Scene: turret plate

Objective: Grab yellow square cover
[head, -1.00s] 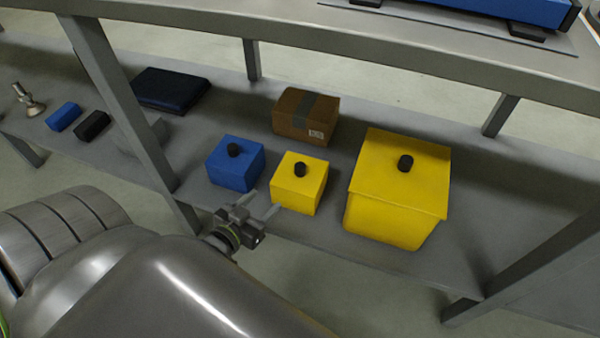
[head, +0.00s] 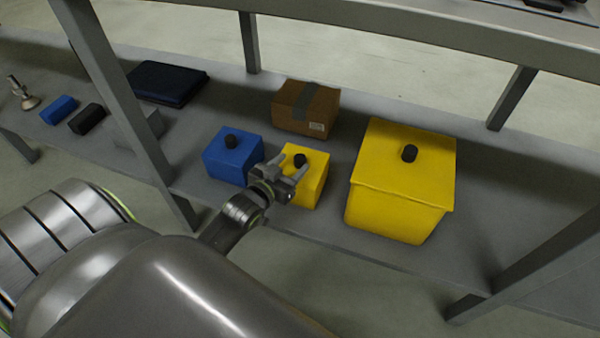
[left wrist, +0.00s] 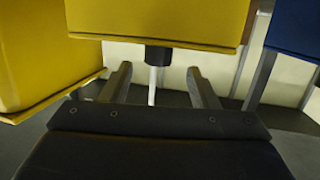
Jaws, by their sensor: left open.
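The small yellow square cover (head: 312,190) is a box with a black knob (head: 299,160) on top, standing on the lower shelf. My left gripper (head: 291,167) is open and empty in front of its top, hiding part of its left side. In the left wrist view, which shows the scene upside down, the yellow cover (left wrist: 160,18) is at the top and its knob (left wrist: 158,55) lies between the two open fingers (left wrist: 159,72). I see no contact with the knob. My right gripper is not in view.
A blue box (head: 232,160) with a knob stands close on the left, and a large yellow box (head: 395,212) on the right. A brown carton (head: 290,112) is behind. Shelf posts (head: 115,95) and the upper shelf edge (head: 360,38) frame the space.

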